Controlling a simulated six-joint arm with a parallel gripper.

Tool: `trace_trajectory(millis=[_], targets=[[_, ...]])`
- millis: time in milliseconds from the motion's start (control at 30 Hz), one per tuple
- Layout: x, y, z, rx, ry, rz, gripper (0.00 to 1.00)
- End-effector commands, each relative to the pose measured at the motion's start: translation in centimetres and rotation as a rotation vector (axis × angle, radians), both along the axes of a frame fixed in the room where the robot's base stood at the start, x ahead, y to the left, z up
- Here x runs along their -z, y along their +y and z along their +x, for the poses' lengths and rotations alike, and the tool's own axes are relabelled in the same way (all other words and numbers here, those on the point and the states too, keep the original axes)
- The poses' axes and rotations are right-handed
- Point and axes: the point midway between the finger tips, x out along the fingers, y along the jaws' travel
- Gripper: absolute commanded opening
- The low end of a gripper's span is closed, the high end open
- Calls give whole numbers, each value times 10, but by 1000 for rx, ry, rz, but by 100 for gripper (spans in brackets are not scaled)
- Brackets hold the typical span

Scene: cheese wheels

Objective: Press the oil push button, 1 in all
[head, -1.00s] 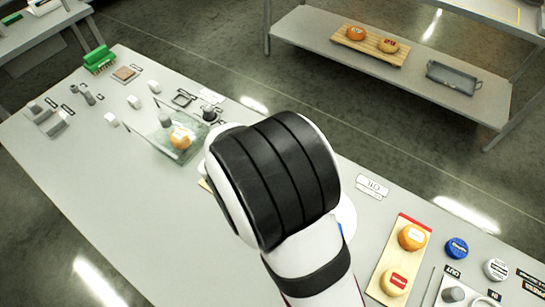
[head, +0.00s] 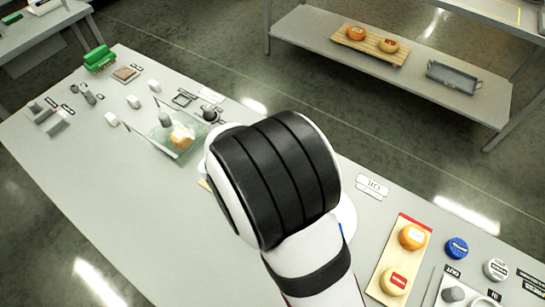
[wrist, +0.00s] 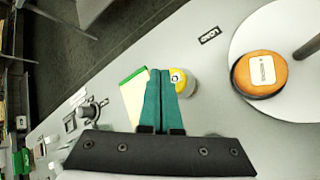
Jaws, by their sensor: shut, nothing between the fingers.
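My gripper (wrist: 160,73) shows in the wrist view as two teal fingers, shut with nothing between them. In the head view a white sign reading OIL (head: 374,184) lies right of my arm. My arm hides the gripper and the table under it there.
In the wrist view, an orange cheese wheel (wrist: 261,74) sits on a white disc (wrist: 245,35), near a LOAD label (wrist: 209,35). A green-edged board (wrist: 132,98) lies left of the fingers. The head view shows a clear-walled station (head: 160,148) with a cheese and a cheese board (head: 385,262).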

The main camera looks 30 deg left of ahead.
Motion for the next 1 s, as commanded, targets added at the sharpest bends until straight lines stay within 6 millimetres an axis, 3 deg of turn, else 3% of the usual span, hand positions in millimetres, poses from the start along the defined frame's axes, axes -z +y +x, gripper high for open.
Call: trace_trajectory(millis=[1000], targets=[[8,0,0,0,0,0,0]])
